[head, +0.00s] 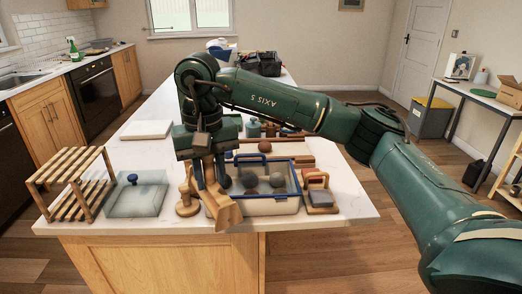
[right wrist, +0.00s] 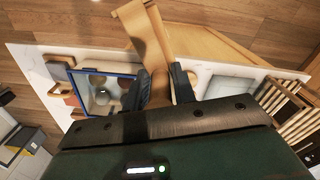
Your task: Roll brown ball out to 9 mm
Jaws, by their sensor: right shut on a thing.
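My right gripper (head: 209,182) is over the front edge of the white counter, pointing down. It is shut on a light wooden tool (head: 223,210) with a broad, bent lower end. In the right wrist view, the tool (right wrist: 140,32) stands out from between the two dark fingers (right wrist: 168,85). Several round balls lie in a clear tub (head: 269,206) with a blue rim, just right of the gripper. One ball (head: 277,180) looks brownish grey, but I cannot tell surely which is the brown one. My left gripper is not in view.
A slatted wooden rack (head: 70,184) and a glassy board with a blue knob (head: 136,196) stand left on the counter. A wooden stand (head: 187,204) is close left of the gripper. A white slab (head: 147,130) lies behind.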

